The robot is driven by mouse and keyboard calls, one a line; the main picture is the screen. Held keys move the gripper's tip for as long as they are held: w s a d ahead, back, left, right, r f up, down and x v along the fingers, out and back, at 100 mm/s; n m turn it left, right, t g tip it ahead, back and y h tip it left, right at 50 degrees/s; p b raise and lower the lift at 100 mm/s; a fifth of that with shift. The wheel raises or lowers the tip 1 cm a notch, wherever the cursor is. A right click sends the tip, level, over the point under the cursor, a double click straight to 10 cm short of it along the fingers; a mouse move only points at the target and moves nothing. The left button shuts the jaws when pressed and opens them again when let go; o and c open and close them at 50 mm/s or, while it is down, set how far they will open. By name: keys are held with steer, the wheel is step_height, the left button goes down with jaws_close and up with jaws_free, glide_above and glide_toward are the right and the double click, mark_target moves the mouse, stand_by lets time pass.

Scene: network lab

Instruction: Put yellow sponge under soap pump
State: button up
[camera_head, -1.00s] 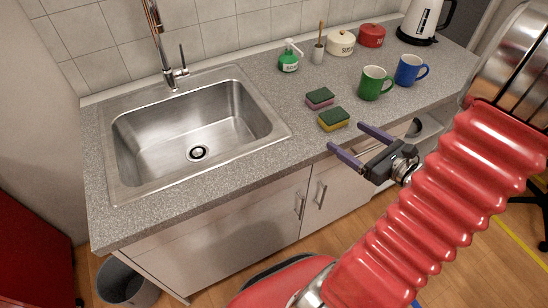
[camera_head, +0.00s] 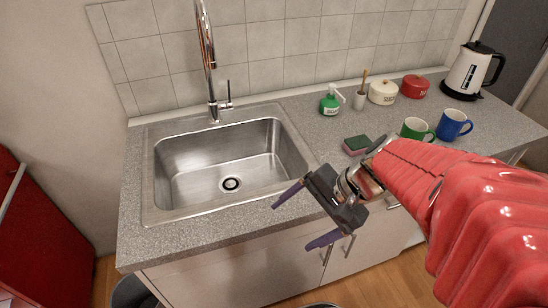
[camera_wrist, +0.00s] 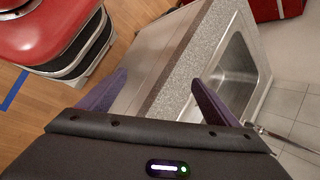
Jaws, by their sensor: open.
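The soap pump (camera_head: 329,104) is a green bottle with a white nozzle, standing on the counter right of the sink in the head view. A green-topped, pink sponge (camera_head: 356,145) lies in front of it. The yellow sponge is not visible now; my arm covers the counter in front of the pink sponge. My gripper (camera_head: 292,226) is open and empty, its purple fingers spread in front of the counter's front edge, below the sink. In the wrist view, my gripper (camera_wrist: 160,78) shows nothing between the fingers.
The sink (camera_head: 228,165) takes up the left of the counter, with a tall faucet (camera_head: 211,70). A green mug (camera_head: 415,129), blue mug (camera_head: 453,124), brush holder (camera_head: 359,100), white pot (camera_head: 383,92), red pot (camera_head: 414,86) and kettle (camera_head: 470,72) stand at right.

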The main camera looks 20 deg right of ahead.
step_height(320, 180, up, 8)
steer(key=s+a+n+t+h, duration=0.1)
steer(key=n+h, duration=0.4)
steer(key=n, duration=0.6)
steer(key=shift+s+a+r+t+h, duration=0.3)
steer(key=shift+s+t+h, duration=0.1)
steer(key=shift+t, duration=0.4)
steer(key=shift+o, duration=0.5)
steer(key=shift+f, duration=0.1)
